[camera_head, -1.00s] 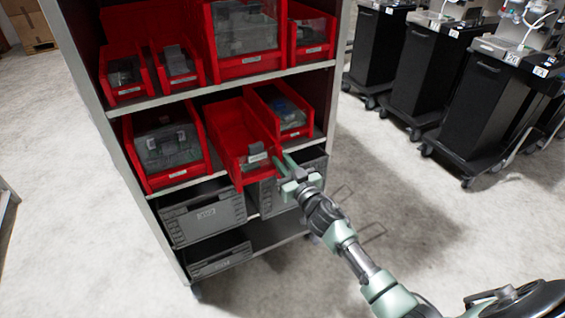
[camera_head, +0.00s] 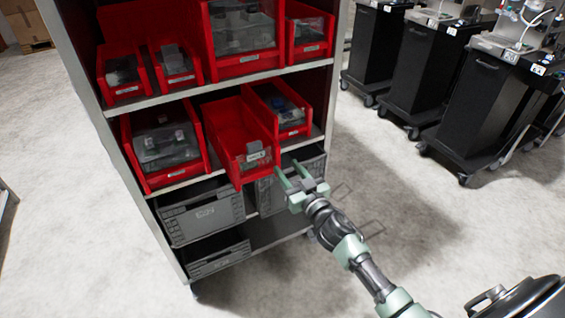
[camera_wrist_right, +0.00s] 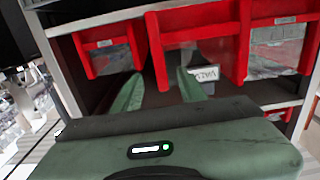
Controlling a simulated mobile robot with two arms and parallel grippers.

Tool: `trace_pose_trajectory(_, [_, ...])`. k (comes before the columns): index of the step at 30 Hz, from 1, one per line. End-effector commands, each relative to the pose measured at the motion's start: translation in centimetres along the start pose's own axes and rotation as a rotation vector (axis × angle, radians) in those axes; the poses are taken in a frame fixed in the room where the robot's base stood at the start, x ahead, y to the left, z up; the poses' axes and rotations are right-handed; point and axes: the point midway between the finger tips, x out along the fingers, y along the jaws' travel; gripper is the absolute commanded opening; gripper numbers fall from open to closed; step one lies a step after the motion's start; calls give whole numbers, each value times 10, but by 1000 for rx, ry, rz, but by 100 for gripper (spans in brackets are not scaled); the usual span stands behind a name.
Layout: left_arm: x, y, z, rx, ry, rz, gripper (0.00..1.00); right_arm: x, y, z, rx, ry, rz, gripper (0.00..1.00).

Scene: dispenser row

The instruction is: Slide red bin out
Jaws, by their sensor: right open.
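A red bin (camera_head: 241,138) on the middle shelf sticks out past the shelf's front edge, farther than the bins on either side of it. It has a pale label on its front and looks empty inside. My right gripper (camera_head: 289,176) is open, just in front of and to the right of that bin's front, and apart from it. My left gripper is not in view.
Red bins stand on both sides, one on the left (camera_head: 165,150) and one on the right (camera_head: 292,111). More red bins fill the upper shelf. Grey crates (camera_head: 203,213) sit below. Black carts (camera_head: 480,105) stand at the right, with clear floor between.

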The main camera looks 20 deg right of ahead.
Motion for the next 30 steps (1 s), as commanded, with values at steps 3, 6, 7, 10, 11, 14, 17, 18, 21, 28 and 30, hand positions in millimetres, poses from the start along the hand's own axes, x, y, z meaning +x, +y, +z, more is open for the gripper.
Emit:
trace_pose_trajectory(3, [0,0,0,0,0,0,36,-18,0,1,0,-1,-1,42])
trace_pose_trajectory(6, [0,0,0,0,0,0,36,-26,0,0,0,0,0,42])
trace_pose_trajectory(7, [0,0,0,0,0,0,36,-28,0,0,-1,1,0,42])
trace_pose_trajectory(10, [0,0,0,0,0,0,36,-30,0,0,-1,0,0,42])
trace_pose_trajectory(11, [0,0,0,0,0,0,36,-30,0,0,-1,1,0,42])
trace_pose_trajectory(14, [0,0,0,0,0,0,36,-30,0,0,-1,1,0,42])
trace_pose_trajectory(17, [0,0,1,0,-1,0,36,-30,0,0,-1,1,0,42])
trace_pose_trajectory(18, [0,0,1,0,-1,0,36,-30,0,0,-1,1,0,42])
trace_pose_trajectory(21, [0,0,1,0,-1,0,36,-30,0,0,-1,1,0,42])
trace_pose_trajectory(28, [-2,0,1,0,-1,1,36,-34,2,32,-1,-64,12,42])
trace_pose_trajectory(30, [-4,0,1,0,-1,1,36,-42,3,67,-4,-137,25,42])
